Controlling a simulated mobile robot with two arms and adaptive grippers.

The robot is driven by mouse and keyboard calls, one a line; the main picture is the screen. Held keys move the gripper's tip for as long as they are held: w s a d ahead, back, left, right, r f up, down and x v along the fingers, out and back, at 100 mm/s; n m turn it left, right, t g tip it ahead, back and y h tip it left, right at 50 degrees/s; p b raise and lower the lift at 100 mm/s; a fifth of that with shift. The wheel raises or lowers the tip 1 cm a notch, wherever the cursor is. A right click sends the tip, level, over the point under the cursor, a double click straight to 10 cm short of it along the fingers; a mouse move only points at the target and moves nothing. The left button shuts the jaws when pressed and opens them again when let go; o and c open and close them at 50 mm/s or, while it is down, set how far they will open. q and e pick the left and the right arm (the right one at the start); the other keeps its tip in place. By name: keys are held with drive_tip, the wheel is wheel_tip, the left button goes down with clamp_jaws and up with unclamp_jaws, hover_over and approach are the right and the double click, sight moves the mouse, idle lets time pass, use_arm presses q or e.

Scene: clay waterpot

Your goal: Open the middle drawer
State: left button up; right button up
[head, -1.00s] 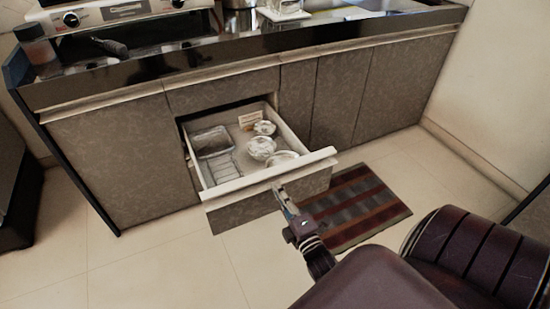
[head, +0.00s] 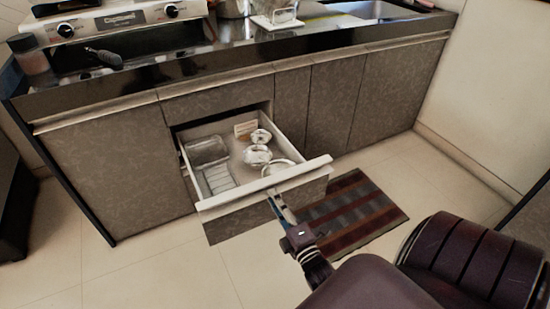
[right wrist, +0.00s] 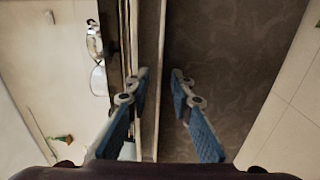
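The middle drawer (head: 222,198) is pulled far out of the lower cabinet, and its pale top rim and dark front panel show in the head view. My right gripper (head: 275,200) is at the front of this drawer, right of its middle. In the right wrist view, my right gripper (right wrist: 160,75) has its two blue-padded fingers apart, with the pale strip of the drawer front (right wrist: 160,40) running between them. I cannot tell whether either finger touches the drawer. My left gripper is not in view.
The drawer holds a clear tray (head: 207,150), a rack (head: 218,180) and several bowls (head: 257,156). A striped mat (head: 365,205) lies on the floor to the right. The counter (head: 200,75) with a stove (head: 100,22) is above. Tiled floor (head: 160,275) is clear in front.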

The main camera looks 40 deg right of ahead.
drive_tip(key=v, duration=0.7)
drive_tip(key=shift+s, duration=0.2)
drive_tip(key=shift+a, duration=0.15)
